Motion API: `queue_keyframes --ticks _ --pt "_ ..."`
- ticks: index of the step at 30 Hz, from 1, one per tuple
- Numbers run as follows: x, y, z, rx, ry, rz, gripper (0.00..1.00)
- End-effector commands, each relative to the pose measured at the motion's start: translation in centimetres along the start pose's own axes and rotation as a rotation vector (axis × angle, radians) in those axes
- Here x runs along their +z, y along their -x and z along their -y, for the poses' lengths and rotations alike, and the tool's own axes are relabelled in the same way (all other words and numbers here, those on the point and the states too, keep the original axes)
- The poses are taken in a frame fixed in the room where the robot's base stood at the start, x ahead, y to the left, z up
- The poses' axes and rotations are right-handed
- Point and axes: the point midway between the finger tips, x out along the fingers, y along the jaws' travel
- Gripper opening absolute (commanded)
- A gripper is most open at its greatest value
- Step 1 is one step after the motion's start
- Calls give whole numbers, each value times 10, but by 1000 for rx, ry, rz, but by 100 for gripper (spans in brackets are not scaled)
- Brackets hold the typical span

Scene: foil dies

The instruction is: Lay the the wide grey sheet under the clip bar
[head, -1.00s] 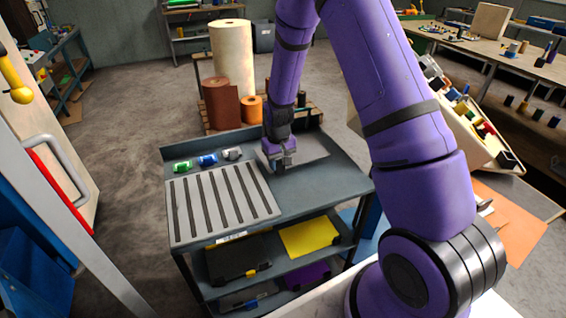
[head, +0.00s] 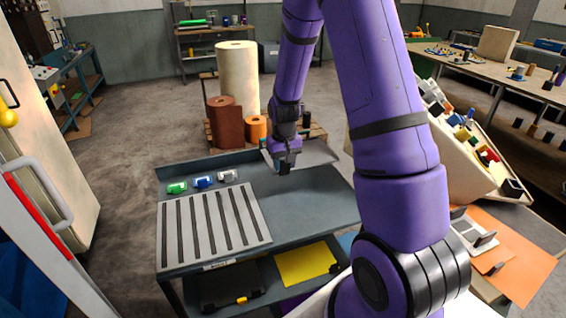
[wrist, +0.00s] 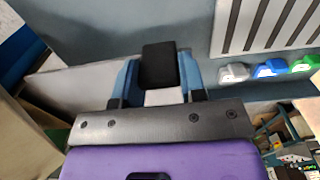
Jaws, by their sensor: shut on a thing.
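The wide grey sheet (head: 317,153) shows at the cart's back right corner in the head view, partly hidden behind my gripper (head: 284,167). In the wrist view the sheet (wrist: 75,88) stretches out to the left beneath my gripper (wrist: 158,82). My gripper is shut on the sheet's black grip block (wrist: 158,65), which sits between the fingers. The sheet appears held above the cart top.
The cart top (head: 310,208) carries a slotted grey panel (head: 213,228) and green, blue and white clips (head: 203,182). A yellow sheet (head: 303,264) lies on its lower shelf. Rolls (head: 226,122) stand behind. A sloped bin (head: 462,150) is at the right. The cart's right half is clear.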

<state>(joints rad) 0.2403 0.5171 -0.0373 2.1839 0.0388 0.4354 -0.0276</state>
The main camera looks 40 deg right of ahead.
Motion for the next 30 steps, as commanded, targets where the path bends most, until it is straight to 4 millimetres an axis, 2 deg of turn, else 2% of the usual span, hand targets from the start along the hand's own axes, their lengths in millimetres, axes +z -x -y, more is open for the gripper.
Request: queue_keyframes --ticks 30 --pt "1 -85 0 0 0 2 9"
